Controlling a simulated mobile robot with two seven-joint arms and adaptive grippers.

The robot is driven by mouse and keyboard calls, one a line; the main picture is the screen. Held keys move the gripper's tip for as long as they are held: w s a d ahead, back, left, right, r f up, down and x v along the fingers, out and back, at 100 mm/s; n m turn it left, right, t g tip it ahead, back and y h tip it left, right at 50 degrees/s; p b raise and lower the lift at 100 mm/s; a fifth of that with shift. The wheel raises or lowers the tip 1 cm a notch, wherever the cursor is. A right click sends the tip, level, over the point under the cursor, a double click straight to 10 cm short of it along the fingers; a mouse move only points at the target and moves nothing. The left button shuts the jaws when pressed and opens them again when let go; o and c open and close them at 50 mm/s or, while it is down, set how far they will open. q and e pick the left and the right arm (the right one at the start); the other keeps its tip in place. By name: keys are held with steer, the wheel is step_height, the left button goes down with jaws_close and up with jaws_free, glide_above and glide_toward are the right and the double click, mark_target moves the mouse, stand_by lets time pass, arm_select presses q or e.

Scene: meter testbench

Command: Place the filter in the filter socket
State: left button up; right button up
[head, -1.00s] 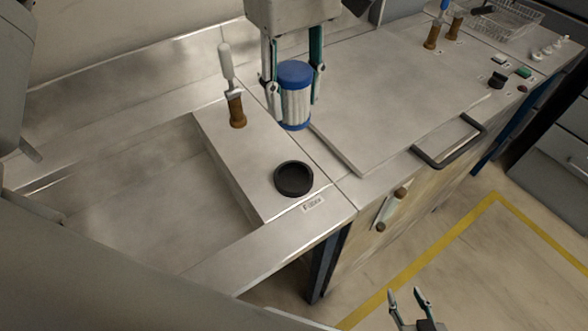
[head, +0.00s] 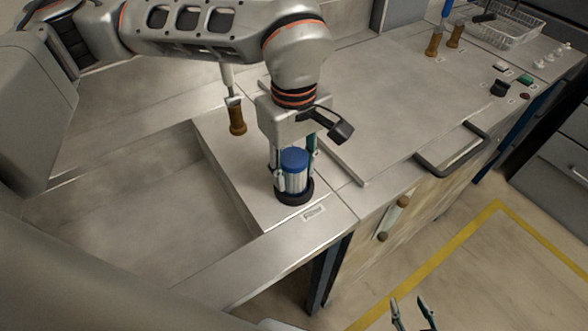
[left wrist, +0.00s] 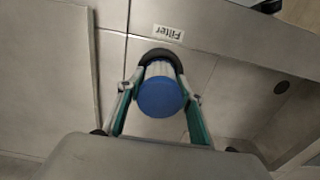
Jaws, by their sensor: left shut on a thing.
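The filter (head: 294,172) is a white pleated cylinder with a blue cap, upright in the head view. My left gripper (head: 293,178) is shut on it from above. The filter socket (head: 295,197) is a round black cup, directly under the filter. The filter's lower end is at or inside the socket; its seating depth is hidden. In the left wrist view the blue cap (left wrist: 161,97) lies between the fingers, with the socket's dark rim (left wrist: 161,53) behind it. My right gripper (head: 412,312) shows at the bottom edge, fingers apart and empty.
A "Filter" label (head: 314,213) lies in front of the socket. A brown-based valve handle (head: 237,118) stands behind it to the left. A wire basket (head: 510,25) is far right.

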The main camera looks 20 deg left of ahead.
arm_select(q)
steer(key=shift+f, duration=0.25)
steer(key=shift+f, duration=0.2)
steer(key=o, duration=1.2)
steer(key=shift+r, duration=0.1)
step_height(320, 180, up, 12)
steer(key=shift+r, duration=0.15)
